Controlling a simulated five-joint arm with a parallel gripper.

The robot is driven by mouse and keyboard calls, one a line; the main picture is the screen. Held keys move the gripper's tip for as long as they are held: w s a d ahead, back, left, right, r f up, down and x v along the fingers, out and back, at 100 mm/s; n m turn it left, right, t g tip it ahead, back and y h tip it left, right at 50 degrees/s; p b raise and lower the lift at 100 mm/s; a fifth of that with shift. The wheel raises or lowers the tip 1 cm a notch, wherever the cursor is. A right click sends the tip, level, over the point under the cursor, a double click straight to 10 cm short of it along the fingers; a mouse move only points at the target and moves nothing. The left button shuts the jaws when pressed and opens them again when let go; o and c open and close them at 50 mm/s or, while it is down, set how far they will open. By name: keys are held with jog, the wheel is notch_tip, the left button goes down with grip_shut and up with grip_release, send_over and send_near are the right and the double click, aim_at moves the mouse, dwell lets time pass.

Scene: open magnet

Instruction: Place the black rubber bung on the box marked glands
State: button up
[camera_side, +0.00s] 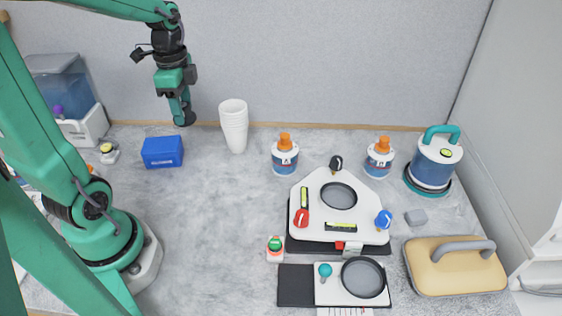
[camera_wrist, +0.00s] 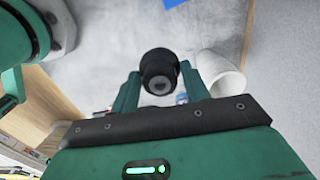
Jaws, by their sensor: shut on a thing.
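My gripper (camera_side: 180,104) hangs high at the upper left in the side view, above and a little right of the blue box (camera_side: 162,152). The box sits on the grey bench near the back wall, with white lettering too small to read. In the wrist view, my gripper (camera_wrist: 158,88) is shut on the black rubber bung (camera_wrist: 158,70), which is round and sits between the green fingers. The bung (camera_side: 185,119) shows as a dark shape at the fingertips in the side view. It is clear of the bench. A blue patch at the wrist view's top edge may be the box.
Bottles (camera_side: 285,158) and a white triangular stand (camera_side: 322,232) lie further right. Bare bench lies before the box.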

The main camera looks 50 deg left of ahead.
jog(key=shift+s+f, duration=0.1)
jog(key=shift+s, duration=0.45)
jog(key=shift+a+f, duration=0.1)
jog(key=shift+a, duration=0.05)
send_over(161, 144)
notch_tip(161, 144, down, 7)
jog(key=shift+r, duration=0.1)
jog(key=shift+f, duration=2)
jog(key=shift+f, duration=0.15)
jog(key=o, duration=1)
